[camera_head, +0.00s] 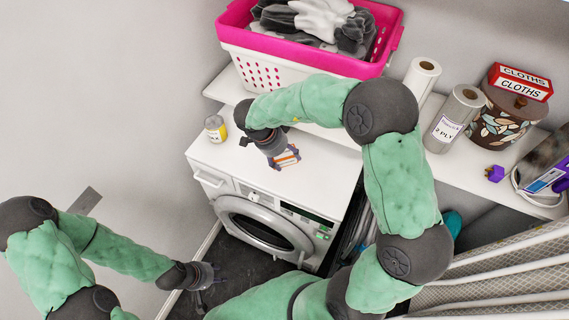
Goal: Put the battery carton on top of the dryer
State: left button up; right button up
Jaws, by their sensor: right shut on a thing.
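The white dryer (217,157) stands under the shelf, with its round door facing front and a flat white top. My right gripper (285,156) reaches down over the dryer top and is shut on the battery carton (291,154), a small orange, white and dark box. The carton is over the right part of the top, partly hidden by the fingers. I cannot tell whether it touches the surface. My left gripper (206,285) hangs low over the dark floor in front of the dryer, with its fingers apart and empty.
A yellow-labelled jar (215,128) stands on the dryer's back left. The shelf behind holds a pink-and-white laundry basket (250,66), paper rolls (453,119), a patterned pot (503,125) with a red cloths box (520,82), and a purple plug (495,173). The dryer top's front left is clear.

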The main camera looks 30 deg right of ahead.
aim_at(285, 161)
jog(key=shift+w+d+f+b, duration=0.2)
jog(key=shift+w+f, duration=0.2)
jog(key=shift+f, duration=0.15)
jog(key=shift+w+d+f+b, duration=0.2)
jog(key=shift+w+f, duration=0.2)
jog(key=shift+f, duration=0.15)
jog(key=f+b, duration=0.2)
jog(key=f, duration=0.1)
jog(key=shift+w+d+f, duration=0.1)
jog(key=shift+w+f, duration=0.1)
jog(key=shift+f, duration=0.1)
jog(key=shift+r, duration=0.15)
jog(key=o, duration=1.3)
